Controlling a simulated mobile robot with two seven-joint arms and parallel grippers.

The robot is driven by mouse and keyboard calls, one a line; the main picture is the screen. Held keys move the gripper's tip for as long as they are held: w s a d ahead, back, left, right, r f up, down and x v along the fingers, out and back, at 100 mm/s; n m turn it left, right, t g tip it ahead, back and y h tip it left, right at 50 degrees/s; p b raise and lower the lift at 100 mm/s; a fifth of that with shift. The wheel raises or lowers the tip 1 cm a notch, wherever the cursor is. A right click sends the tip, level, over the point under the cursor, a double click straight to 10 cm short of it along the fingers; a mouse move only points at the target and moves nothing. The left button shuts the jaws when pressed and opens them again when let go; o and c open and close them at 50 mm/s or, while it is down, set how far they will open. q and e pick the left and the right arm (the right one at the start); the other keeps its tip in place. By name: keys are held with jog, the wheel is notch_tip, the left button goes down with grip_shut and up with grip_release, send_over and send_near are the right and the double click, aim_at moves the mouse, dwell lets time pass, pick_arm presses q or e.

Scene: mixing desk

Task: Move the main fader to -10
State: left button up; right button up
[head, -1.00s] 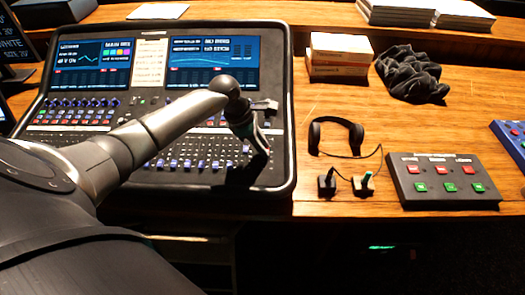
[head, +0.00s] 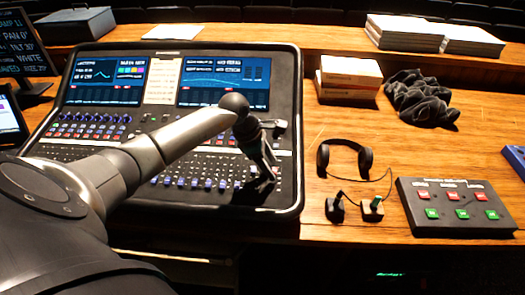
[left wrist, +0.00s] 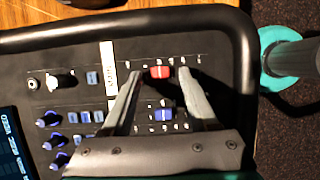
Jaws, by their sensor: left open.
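The mixing console (head: 290,200) lies on the desk. In the left wrist view, a red fader cap (left wrist: 160,72) sits at the console's right end and looks like the main fader. A blue fader cap (left wrist: 163,114) is beside it. My left gripper (left wrist: 160,76) is open, with one finger on each side of the red cap and a gap on both sides. In the head view my left gripper (head: 268,174) points down at the console's lower right corner and hides the red cap. The scale numbers are too small to read. My right gripper is in neither view.
A button box (head: 455,222) is farther right. White boxes (head: 347,72) and a dark cloth (head: 420,98) lie behind. The console's raised rim (left wrist: 243,70) is close to the gripper.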

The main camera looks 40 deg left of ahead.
pick_arm(q)
jog(key=v, duration=1.4)
jog(key=shift+r, duration=0.35)
jog(key=shift+a, duration=0.15)
